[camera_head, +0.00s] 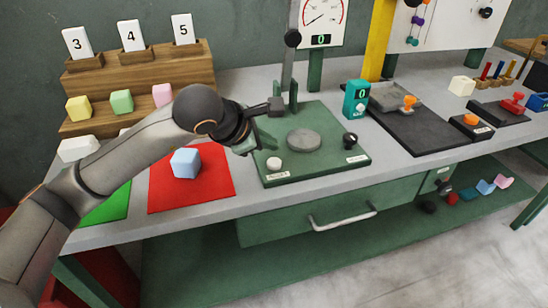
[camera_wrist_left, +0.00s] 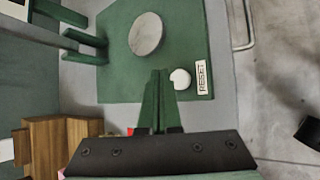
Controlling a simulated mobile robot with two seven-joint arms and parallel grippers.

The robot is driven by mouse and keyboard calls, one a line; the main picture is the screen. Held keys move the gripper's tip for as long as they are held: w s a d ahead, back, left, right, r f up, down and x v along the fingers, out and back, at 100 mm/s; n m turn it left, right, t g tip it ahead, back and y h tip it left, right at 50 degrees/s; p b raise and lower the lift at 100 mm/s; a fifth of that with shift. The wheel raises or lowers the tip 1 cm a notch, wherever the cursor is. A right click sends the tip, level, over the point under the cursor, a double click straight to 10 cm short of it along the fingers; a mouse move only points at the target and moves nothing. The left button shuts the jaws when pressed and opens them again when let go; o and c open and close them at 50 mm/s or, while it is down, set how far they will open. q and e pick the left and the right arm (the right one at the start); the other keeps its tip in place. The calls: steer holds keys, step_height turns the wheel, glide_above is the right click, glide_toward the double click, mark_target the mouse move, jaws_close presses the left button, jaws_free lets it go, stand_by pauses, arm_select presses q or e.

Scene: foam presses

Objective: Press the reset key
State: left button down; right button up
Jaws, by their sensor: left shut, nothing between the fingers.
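The reset key is a small white round button (camera_head: 274,163) at the front left corner of a green press base (camera_head: 325,170), with a RESET label in front of it. The same white button (camera_wrist_left: 180,78) shows in the left wrist view, beside its RESET label (camera_wrist_left: 202,77). My left gripper (camera_head: 247,149) is at the base's left edge, to the left of and behind the button in the head view. My right gripper is not in view.
A grey round plate (camera_head: 304,140) and a black knob (camera_head: 350,139) are on the press base. A red mat (camera_head: 215,185) with a blue cube (camera_head: 185,163) lies to the left. A teal counter (camera_head: 356,99) stands behind the base to the right. A drawer handle (camera_head: 342,220) juts out below.

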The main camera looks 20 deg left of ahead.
mark_target(270, 164)
arm_select(q)
step_height(270, 164, up, 3)
steer(key=shift+r+p, duration=0.2)
steer(key=shift+p, duration=0.55)
steer(key=shift+f, duration=0.1)
